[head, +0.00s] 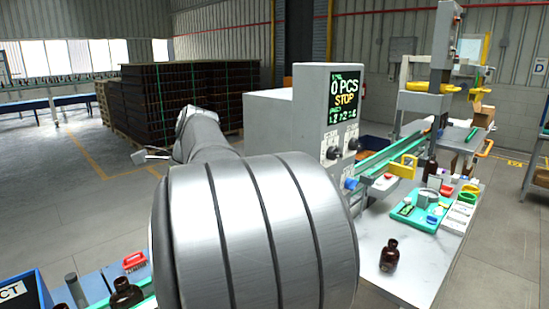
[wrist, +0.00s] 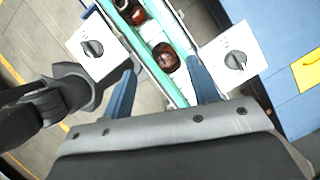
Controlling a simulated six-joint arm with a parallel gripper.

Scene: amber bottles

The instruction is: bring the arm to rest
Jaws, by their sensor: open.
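My arm fills the middle of the head view, and my gripper cannot be made out clearly behind it there. In the wrist view my gripper (wrist: 161,63) shows two blue-grey fingers spread apart, with nothing held between them. Beyond the fingers, an amber bottle (wrist: 166,59) is seen from above in a green-edged conveyor lane (wrist: 152,68). More amber glass (wrist: 133,12) shows farther up the same lane. Whether the fingers are level with the bottle or above it cannot be told.
An amber bottle (head: 389,257) stands on the right-hand table (head: 375,285), near a green tray (head: 407,222). Another bottle (head: 125,292) is at lower left, by a red item (head: 134,261). A grey machine (head: 305,110) reads "0 PCS STOP". White knobbed plates (wrist: 232,55) flank the lane. Stacked dark crates (head: 185,95) stand behind.

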